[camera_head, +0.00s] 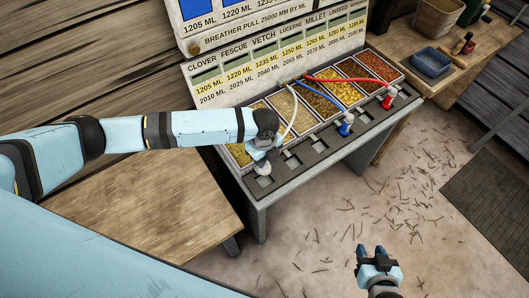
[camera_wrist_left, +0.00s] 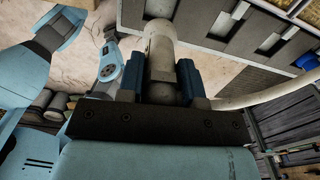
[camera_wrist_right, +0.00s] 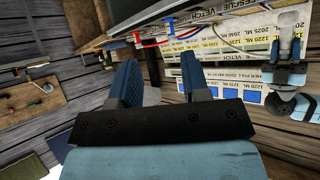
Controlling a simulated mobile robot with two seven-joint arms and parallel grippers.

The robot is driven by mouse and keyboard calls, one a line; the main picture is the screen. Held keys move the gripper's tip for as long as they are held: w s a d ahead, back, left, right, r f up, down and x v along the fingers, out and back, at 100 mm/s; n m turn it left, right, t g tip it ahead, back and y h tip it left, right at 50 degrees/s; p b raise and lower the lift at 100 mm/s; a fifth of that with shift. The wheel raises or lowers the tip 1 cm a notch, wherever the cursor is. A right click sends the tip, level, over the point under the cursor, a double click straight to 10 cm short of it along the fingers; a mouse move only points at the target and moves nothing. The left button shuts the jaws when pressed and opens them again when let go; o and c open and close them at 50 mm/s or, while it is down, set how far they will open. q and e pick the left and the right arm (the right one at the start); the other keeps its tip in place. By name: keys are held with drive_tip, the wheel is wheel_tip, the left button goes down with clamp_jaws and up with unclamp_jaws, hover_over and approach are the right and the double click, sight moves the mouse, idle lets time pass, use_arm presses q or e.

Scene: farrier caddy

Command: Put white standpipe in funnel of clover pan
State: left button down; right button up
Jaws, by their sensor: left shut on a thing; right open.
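My left gripper (camera_head: 263,157) is shut on the white standpipe (camera_head: 263,169), above the bench's front left part. In the left wrist view the pale standpipe (camera_wrist_left: 160,40) is between the blue fingers (camera_wrist_left: 160,78), its white hose (camera_wrist_left: 270,94) trailing right. In the head view the hose (camera_head: 293,118) loops to the pans. The clover pan (camera_head: 240,154), leftmost with yellow seed, is largely hidden behind my left arm. I cannot make out its funnel. My right gripper (camera_head: 376,253) is open and empty above the floor; its spread fingers show in the right wrist view (camera_wrist_right: 158,78).
A blue standpipe (camera_head: 346,128) and a red standpipe (camera_head: 388,101) stand in the bench's front row, their hoses crossing the pans. Dark recesses (camera_head: 313,147) lie along that row. A label board (camera_head: 275,62) stands behind. A side table (camera_head: 435,55) holds a blue tray (camera_head: 431,62).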

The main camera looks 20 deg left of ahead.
use_arm(q)
drive_tip(key=shift+w+m, duration=0.1)
drive_tip(key=shift+m, duration=0.4)
drive_tip(key=shift+f+b, duration=0.45)
drive_tip(key=shift+f, duration=0.4)
wheel_tip(320, 180, down, 5)
drive_tip(key=shift+r+b, duration=0.15)
drive_tip(key=shift+b, duration=1.05)
drive_tip(key=shift+f+b, duration=0.3)
drive_tip(key=shift+f, duration=0.5)
